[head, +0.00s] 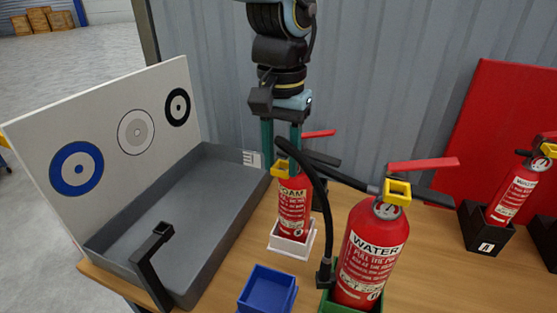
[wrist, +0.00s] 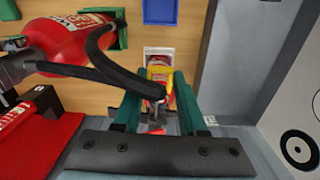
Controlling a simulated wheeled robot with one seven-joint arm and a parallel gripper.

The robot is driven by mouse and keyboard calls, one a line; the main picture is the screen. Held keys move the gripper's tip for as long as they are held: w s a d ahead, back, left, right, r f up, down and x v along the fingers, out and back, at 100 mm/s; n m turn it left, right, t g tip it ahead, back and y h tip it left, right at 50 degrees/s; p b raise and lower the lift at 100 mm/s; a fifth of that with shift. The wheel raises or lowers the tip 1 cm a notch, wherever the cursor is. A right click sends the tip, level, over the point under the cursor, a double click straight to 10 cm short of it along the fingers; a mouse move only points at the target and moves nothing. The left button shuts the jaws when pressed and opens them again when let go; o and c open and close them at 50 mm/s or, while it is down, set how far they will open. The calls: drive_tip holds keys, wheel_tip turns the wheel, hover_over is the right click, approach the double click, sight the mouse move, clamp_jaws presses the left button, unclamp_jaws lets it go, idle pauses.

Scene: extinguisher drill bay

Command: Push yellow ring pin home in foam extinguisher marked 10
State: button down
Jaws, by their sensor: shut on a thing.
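The foam extinguisher (head: 292,210) is a small red cylinder with "FOAM" on its label. It stands upright in a white holder (head: 291,247) on the wooden table; no number 10 is readable on it. My gripper (head: 281,160) reaches down from above with its teal fingers at the extinguisher's head. The yellow ring pin (head: 281,169) shows at the fingertips. In the wrist view the yellow pin (wrist: 160,73) lies between the fingers of my gripper (wrist: 157,84), which is shut on it. The fingers and a black hose partly hide the head, so the pin's depth cannot be told.
A larger red water extinguisher (head: 367,262) with a yellow ring and black hose stands close by on the right. A blue bin (head: 267,289) is in front. A grey tray (head: 190,215) with a target board (head: 110,140) is on the left. Another extinguisher (head: 513,195) stands far right.

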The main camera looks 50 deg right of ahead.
drive_tip(key=shift+w+d+p, duration=0.2)
drive_tip(key=shift+d+p, duration=0.05)
drive_tip(key=shift+d, duration=0.6)
drive_tip(key=shift+w+d+p, duration=0.2)
drive_tip(key=shift+w+d, duration=0.05)
drive_tip(key=shift+d, duration=0.55)
drive_tip(key=shift+w+d+p, duration=0.2)
drive_tip(key=shift+d+p, duration=0.05)
drive_tip(key=shift+d, duration=0.6)
drive_tip(key=shift+d, duration=0.1)
drive_tip(key=shift+c, duration=1.9)
unclamp_jaws()
wheel_tip(320, 180, up, 11)
drive_tip(key=b, duration=0.2)
drive_tip(key=shift+f, duration=0.1)
